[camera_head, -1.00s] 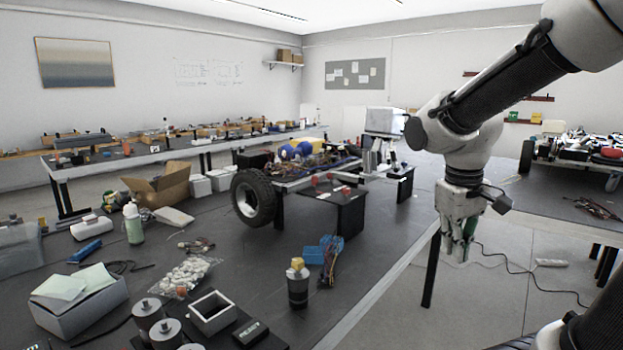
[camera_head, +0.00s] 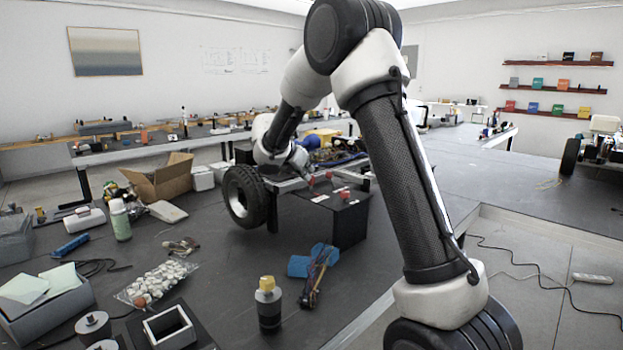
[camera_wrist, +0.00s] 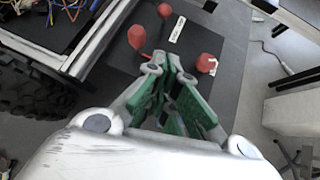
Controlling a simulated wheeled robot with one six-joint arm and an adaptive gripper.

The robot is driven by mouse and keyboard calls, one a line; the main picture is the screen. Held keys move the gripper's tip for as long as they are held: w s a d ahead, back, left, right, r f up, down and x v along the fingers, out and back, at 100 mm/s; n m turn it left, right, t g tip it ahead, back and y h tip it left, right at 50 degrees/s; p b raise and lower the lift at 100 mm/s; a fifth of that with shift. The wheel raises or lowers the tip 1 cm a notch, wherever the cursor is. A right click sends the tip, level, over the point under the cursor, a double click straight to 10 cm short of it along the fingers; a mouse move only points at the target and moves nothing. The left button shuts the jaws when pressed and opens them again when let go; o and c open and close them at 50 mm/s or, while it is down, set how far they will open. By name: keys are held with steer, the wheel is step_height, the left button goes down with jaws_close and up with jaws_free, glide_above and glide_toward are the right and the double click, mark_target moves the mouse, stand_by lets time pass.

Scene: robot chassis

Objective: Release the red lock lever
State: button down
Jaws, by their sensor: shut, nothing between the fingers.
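In the head view one of these red parts (camera_head: 344,193) shows on the box's top. I cannot tell which is the lock lever. My gripper (camera_wrist: 168,66), with green finger pads, is shut and empty. In the wrist view its fingertips overlap the black top, just below the nearest knob and left of the larger one. I see no clear contact. My arm hides part of the chassis in the head view.
The black box (camera_head: 349,220) stands at the chassis's near end, by a black wheel (camera_head: 246,197). A blue part (camera_head: 300,266) and a yellow-capped bottle (camera_head: 268,303) stand in front on the table. An open cardboard box (camera_head: 160,183) is at left. Wires fill the chassis.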

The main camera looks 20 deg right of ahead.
mark_target(331, 179)
steer(key=shift+a+n, duration=0.15)
steer(key=shift+n, duration=0.65)
steer(key=x, duration=1)
steer(key=w+d, duration=0.2)
steer(key=shift+d+r, duration=0.15)
steer(key=shift+d, duration=0.25)
steer(key=shift+w+d+r, duration=0.1)
steer(key=shift+w+d, duration=0.1)
steer(key=shift+d, duration=0.05)
